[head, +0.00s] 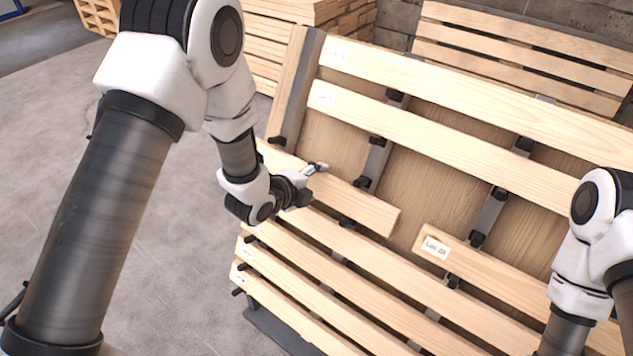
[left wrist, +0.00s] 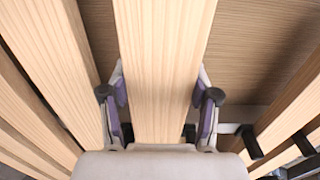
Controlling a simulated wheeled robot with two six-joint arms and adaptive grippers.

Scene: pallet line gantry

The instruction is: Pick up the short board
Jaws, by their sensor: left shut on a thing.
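The short board (head: 362,207) is a pale wooden slat on the left part of the slanted rack. My left gripper (head: 314,170) is shut on it near its middle. In the left wrist view the short board (left wrist: 165,50) runs lengthwise between the two purple-padded fingers (left wrist: 160,95), one on each side. Whether the board is clear of its supports I cannot tell. Part of the board is hidden behind my gripper. My right arm shows at the right edge, but its gripper is out of view.
Another board with a white label (head: 490,265) lies to the right, past a gap. Long boards (head: 450,137) span the rack above, and several more (head: 330,255) lie below. Black pegs (head: 363,182) stick out between rows. Stacked timber (head: 290,15) stands behind. Open floor (head: 190,250) is at left.

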